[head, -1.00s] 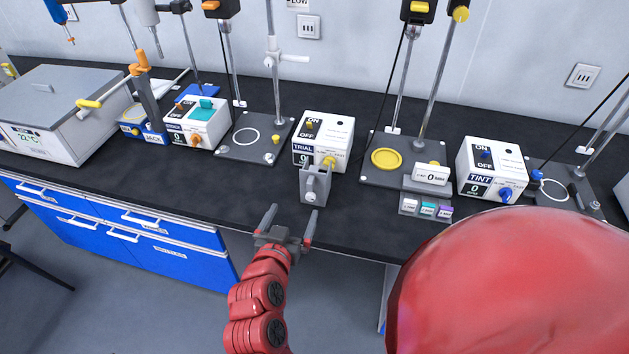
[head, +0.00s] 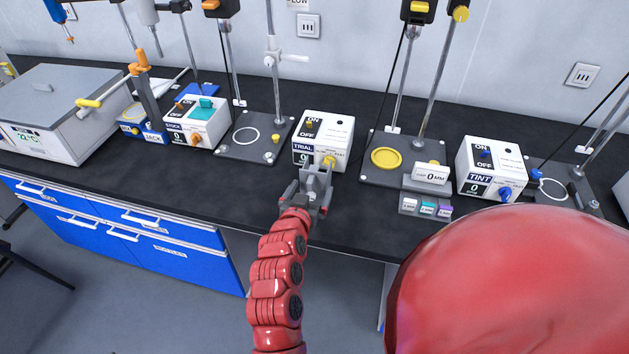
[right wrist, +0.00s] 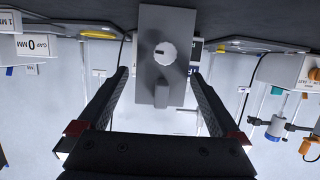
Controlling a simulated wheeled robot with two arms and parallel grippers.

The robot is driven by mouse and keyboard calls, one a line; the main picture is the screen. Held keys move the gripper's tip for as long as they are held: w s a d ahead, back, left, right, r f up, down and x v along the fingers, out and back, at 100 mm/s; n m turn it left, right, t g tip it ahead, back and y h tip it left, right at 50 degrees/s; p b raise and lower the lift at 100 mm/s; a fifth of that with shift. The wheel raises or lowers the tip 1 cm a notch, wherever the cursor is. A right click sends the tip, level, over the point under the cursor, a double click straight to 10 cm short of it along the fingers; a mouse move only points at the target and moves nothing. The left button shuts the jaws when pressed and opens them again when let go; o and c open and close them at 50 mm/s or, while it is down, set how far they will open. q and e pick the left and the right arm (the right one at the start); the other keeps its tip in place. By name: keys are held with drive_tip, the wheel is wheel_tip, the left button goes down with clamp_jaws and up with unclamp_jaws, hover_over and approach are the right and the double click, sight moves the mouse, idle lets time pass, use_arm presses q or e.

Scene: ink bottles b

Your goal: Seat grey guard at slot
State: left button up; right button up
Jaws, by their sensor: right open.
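The grey guard (head: 316,178) is a small upright plate with a pale round knob. It stands on the black bench just in front of the white TRIAL box (head: 338,130), near its yellow knob. My right gripper (head: 311,193) is at the guard from the front, partly covering it. In the right wrist view the guard (right wrist: 153,25) shows between my two open fingers (right wrist: 158,75), with a gap on each side. I cannot make out a slot. My left gripper is not in view.
A plate with a yellow disc (head: 386,158) lies to the right, with a GAP display (head: 431,174) and small labelled blocks (head: 425,208) in front. A stand base with a white ring (head: 236,147) is to the left. The bench front between is clear.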

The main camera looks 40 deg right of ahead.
sight(314, 166)
drive_tip(key=shift+w+d, duration=0.25)
drive_tip(key=shift+d, duration=0.1)
drive_tip(key=p+x, duration=0.2)
drive_tip(key=x, duration=0.2)
drive_tip(key=shift+a, duration=0.1)
drive_tip(key=shift+w+d+f, duration=0.15)
drive_tip(key=shift+w+d, duration=0.05)
drive_tip(key=shift+w, duration=0.1)
drive_tip(key=c, duration=1.2)
wheel_tip(314, 166, up, 10)
drive_tip(key=shift+r+b, duration=0.1)
drive_tip(key=shift+b, duration=0.55)
